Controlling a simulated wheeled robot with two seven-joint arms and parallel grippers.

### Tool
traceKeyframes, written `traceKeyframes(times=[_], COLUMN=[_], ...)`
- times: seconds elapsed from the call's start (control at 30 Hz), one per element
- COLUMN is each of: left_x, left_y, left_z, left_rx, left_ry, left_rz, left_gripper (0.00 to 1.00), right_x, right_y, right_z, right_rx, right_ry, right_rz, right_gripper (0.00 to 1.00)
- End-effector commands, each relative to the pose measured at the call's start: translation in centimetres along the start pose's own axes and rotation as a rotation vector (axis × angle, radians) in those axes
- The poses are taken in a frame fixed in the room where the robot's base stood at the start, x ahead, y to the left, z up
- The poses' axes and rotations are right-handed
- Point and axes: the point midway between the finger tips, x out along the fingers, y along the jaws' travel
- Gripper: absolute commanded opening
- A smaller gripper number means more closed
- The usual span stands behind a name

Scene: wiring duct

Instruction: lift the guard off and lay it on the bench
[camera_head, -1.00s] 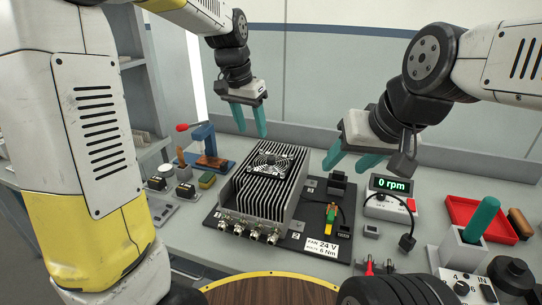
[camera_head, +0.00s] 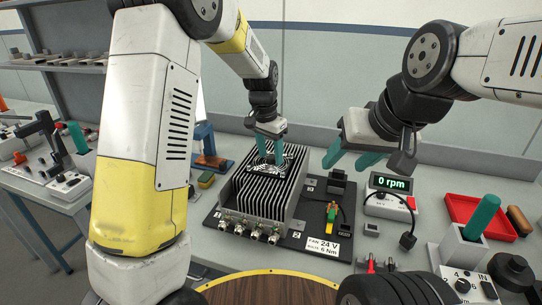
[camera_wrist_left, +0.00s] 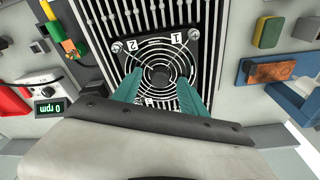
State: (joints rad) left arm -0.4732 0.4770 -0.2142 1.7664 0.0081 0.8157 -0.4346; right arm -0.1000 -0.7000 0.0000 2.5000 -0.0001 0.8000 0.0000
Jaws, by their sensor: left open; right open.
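The guard (camera_wrist_left: 134,64) is a round wire grille on a dark square plate, on top of the finned heat-sink box (camera_head: 258,205). In the left wrist view two screws show at its far corners, beside labels 1 and 2. My left gripper (camera_head: 270,152) is open above the guard, its teal fingers pointing down over it; in the left wrist view the fingers (camera_wrist_left: 158,92) lie on either side of the grille's near half. I cannot tell whether they touch it. My right gripper (camera_head: 348,160) is open and empty, to the right of the box.
The box stands on a black board (camera_head: 313,215) with a yellow-green connector (camera_head: 331,214). A speed display (camera_head: 391,184) reads 0 rpm. A red tray (camera_head: 480,216) lies at the right. A blue stand (camera_head: 205,147) and a green-yellow sponge (camera_head: 206,180) are left of the box.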

Motion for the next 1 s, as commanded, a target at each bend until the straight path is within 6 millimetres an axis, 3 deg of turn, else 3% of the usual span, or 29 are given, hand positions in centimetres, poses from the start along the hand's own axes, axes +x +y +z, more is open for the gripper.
traceKeyframes(times=[0.23,0.5,0.83,1.0], left_x=[0.2,0.1,-0.1,-1.3], left_y=[0.0,0.0,0.0,-0.1], left_z=[0.0,0.0,-0.1,-0.2], left_rx=[0.000,0.000,0.000,0.000], left_ry=[0.001,0.001,0.002,0.003], left_rz=[0.000,0.000,0.000,-0.001], left_gripper=[0.50,0.00,0.00,0.00], right_x=[0.0,0.0,0.0,0.0], right_y=[0.0,0.0,0.0,0.0], right_z=[0.0,0.0,0.0,0.0], right_rx=[0.000,0.000,0.000,0.000], right_ry=[0.000,0.000,0.000,0.000], right_rz=[0.000,0.000,0.000,0.000], right_gripper=[0.52,0.52,0.52,0.52])
